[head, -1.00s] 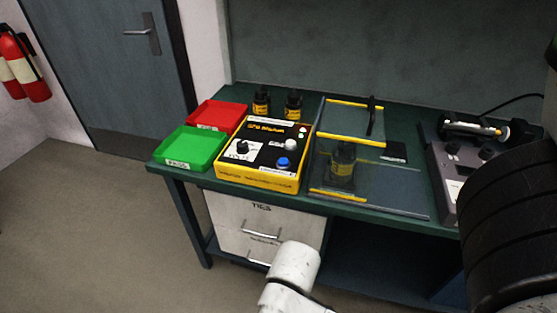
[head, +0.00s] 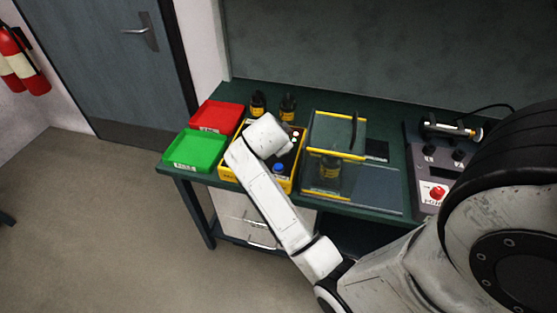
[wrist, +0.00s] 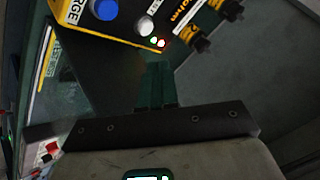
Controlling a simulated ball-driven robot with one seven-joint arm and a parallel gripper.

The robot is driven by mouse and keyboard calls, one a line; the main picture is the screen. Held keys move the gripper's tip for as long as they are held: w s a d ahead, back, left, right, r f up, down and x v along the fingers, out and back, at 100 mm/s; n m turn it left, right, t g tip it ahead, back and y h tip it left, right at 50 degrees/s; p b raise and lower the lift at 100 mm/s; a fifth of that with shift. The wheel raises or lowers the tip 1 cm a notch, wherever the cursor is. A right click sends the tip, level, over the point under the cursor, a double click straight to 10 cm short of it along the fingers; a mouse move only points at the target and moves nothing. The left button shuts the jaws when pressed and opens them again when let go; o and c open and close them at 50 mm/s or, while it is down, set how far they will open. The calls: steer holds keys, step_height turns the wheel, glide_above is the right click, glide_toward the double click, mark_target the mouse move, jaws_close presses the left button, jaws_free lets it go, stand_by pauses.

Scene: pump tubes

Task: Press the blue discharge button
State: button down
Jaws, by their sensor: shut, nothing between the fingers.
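The yellow and black tester box (head: 228,172) stands on the bench in the head view, partly covered by my arm. Its blue button (head: 279,168) shows just right of my arm. In the wrist view the blue button (wrist: 104,9) is at the top edge, beside a label whose visible letters end in "RGE". A white knob (wrist: 146,26) and small lit lamps (wrist: 158,41) are to its right. My gripper (wrist: 157,68) is shut and empty, its tips below the lamps in the picture and apart from the blue button. In the head view my wrist hides the fingers.
Red (head: 217,117) and green (head: 196,150) trays stand left of the box. Two dark bottles (head: 288,107) stand behind it. A clear guard with yellow edges (head: 337,153) stands close on the right, a bottle inside. A grey device with a red button (head: 437,193) is farther right.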

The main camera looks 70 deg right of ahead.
mark_target(279, 168)
stand_by(0.4)
step_height(279, 168, down, 9)
steer(key=b, duration=0.7)
steer(key=shift+r, duration=0.1)
stand_by(1.7)
steer(key=shift+f+b, duration=0.3)
steer(key=shift+f, duration=0.1)
steer(key=shift+f+b, duration=0.5)
steer(key=shift+f, duration=0.15)
stand_by(0.7)
steer(key=shift+r, duration=0.15)
steer(key=shift+r+p, duration=0.8)
steer(key=shift+r, duration=0.15)
